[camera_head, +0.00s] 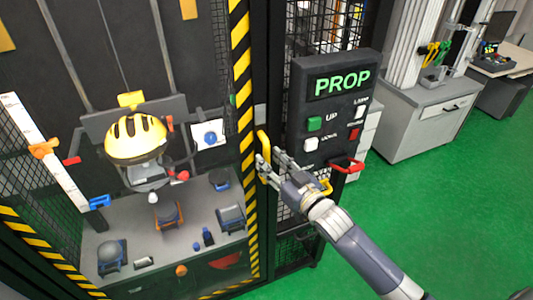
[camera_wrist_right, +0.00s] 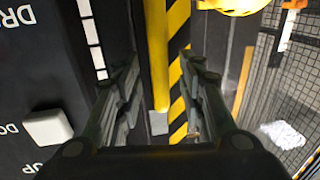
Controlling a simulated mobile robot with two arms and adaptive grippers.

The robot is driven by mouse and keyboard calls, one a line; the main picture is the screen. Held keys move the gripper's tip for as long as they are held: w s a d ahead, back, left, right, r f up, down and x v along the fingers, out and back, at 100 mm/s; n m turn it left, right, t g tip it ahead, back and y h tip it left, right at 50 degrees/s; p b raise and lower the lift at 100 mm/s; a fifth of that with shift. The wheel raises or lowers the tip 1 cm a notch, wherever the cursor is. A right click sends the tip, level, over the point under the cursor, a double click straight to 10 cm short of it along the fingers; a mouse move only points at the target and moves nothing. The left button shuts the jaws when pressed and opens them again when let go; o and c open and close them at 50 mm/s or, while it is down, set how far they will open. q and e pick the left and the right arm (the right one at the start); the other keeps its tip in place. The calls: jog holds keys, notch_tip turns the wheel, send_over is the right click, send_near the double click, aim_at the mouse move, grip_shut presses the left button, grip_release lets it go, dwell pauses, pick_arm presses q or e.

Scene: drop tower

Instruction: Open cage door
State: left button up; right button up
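The cage door (camera_head: 250,215) has a dark frame edged with yellow-and-black striped tape and looks closed. Its yellow upright handle (camera_head: 263,146) is on the right side of the frame, just left of the control panel. My right gripper (camera_head: 268,165) is at the handle's lower part. In the right wrist view, the handle (camera_wrist_right: 157,50) runs between the two spread fingers of the right gripper (camera_wrist_right: 160,90), with gaps visible on both sides. The fingers do not close on it. My left gripper is not in view.
Inside the cage are a yellow helmet (camera_head: 136,137) and several small devices on a table. Green floor (camera_head: 430,200) is clear at right.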

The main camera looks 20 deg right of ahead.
jog(key=shift+x, duration=1.35)
jog(key=shift+c, duration=0.2)
grip_shut()
